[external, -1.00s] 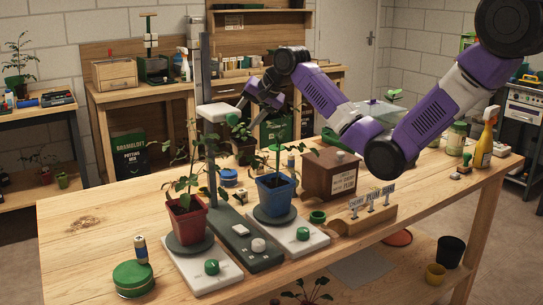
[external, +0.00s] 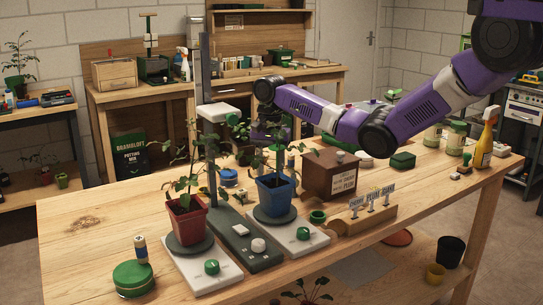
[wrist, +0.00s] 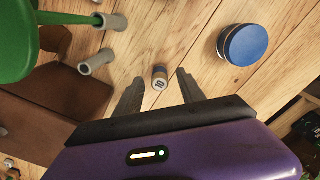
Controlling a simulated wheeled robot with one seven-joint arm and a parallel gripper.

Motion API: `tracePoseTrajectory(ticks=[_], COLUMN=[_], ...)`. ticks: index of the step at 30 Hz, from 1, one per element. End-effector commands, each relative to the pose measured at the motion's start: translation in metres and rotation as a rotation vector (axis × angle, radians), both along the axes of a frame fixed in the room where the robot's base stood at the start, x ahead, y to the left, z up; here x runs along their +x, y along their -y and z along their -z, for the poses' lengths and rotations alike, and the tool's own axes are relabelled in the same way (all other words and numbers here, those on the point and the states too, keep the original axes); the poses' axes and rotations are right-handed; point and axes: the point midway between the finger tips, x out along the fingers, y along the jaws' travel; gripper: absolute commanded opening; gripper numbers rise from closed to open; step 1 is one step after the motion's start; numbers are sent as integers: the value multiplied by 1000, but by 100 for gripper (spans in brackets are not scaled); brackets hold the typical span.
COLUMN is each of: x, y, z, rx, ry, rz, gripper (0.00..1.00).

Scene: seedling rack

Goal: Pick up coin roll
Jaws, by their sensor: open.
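In the wrist view a small upright-looking cylinder, tan and dark with a pale marked end, likely the coin roll (wrist: 160,78), is on the wooden bench. My gripper (wrist: 160,85) is open, with one finger on each side of the roll's line; I cannot tell whether the fingertips reach down to its height. Nothing is held. In the external view my gripper is mostly hidden behind the plants. A similar tan-and-blue roll (external: 140,249) stands on or just behind a green tin (external: 133,279) at the bench's front left.
A blue-lidded tin (wrist: 245,45) lies right of the roll; grey cylinders (wrist: 97,62) and a brown box (wrist: 60,115) are on the left. Potted plants in a red pot (external: 186,218) and a blue pot (external: 275,196) stand in front of my arm.

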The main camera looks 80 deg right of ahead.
Motion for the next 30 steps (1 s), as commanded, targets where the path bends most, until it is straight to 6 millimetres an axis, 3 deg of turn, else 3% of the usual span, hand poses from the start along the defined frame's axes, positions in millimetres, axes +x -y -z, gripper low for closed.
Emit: tracePoseTrajectory(ticks=[4, 11, 19, 30], x=[-1, 0, 0, 0], y=[0, 0, 0, 0], z=[13, 15, 15, 13], rx=[0, -1, -1, -2], ry=[0, 2, 2, 2], rz=[1, -1, -1, -1], gripper=[47, 47, 0, 0])
